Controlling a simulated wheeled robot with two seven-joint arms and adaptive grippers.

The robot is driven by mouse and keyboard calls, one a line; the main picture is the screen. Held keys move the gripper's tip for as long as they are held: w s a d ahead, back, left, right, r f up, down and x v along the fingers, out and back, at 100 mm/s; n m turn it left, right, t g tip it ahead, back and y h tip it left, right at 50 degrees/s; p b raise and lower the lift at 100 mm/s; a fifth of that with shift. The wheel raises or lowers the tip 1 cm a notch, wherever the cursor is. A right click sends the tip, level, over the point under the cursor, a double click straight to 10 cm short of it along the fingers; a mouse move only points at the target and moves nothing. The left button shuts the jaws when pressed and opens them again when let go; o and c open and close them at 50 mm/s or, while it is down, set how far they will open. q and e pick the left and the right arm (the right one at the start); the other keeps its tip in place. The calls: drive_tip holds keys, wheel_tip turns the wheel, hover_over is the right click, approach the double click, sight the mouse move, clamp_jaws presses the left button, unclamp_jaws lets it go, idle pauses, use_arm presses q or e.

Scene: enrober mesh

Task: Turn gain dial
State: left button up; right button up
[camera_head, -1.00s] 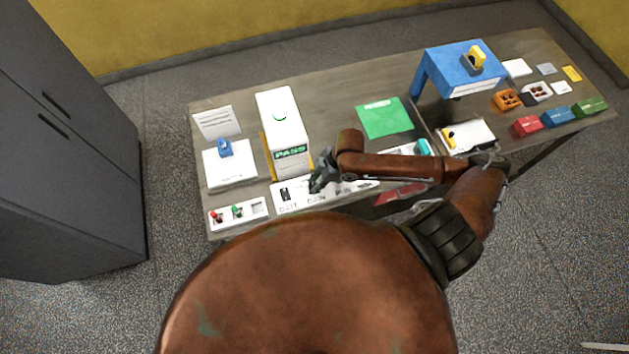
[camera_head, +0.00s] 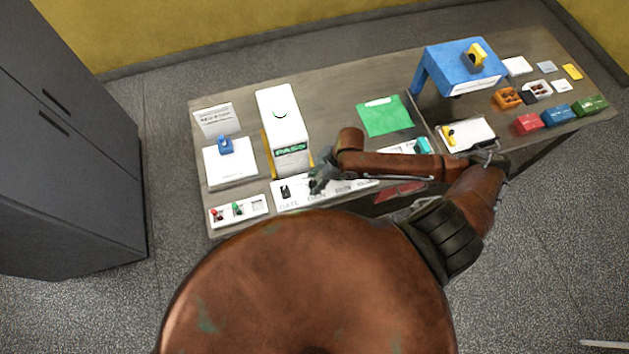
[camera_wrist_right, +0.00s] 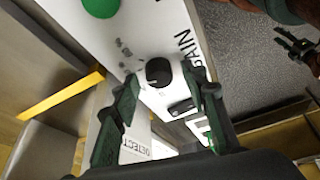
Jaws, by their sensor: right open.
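The gain dial (camera_wrist_right: 158,71) is a round black knob with a light pointer mark, on a white panel beside the printed word GAIN, in the right wrist view. My right gripper (camera_wrist_right: 161,78) is open, with one finger on each side of the dial in that view. I cannot tell whether either finger touches it. In the head view, my right gripper (camera_head: 321,181) is over the white control panel (camera_head: 290,196) at the table's front edge and hides the dial there.
A white machine (camera_head: 284,125) with a green PASS display stands just behind the panel. A small box with red and green knobs (camera_head: 240,211) is left of the panel. A green sheet (camera_head: 384,116) lies behind my forearm. A blue stand (camera_head: 460,72) is farther right.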

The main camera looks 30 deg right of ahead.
drive_tip(key=v, duration=1.2)
drive_tip(key=shift+a, duration=0.15)
